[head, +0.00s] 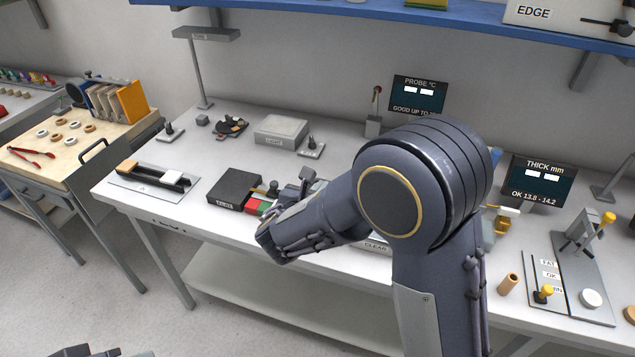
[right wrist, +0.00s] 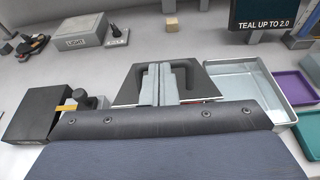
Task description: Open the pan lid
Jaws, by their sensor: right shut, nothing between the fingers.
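In the right wrist view, my right gripper (right wrist: 159,72) has its pale fingers together, with nothing between them. It is over the bench, left of a shiny metal pan (right wrist: 247,86) with raised walls. A dark piece of what looks like my left gripper (head: 76,351) shows at the bottom left edge, cut off by the frame.
A black box (head: 236,188) and a grey block (head: 281,129) stand on the bench left of my right arm. Purple (right wrist: 294,86) and teal (right wrist: 309,130) trays lie right of the pan. Display screens (head: 541,181) stand at the back. A blue shelf (head: 330,12) hangs above.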

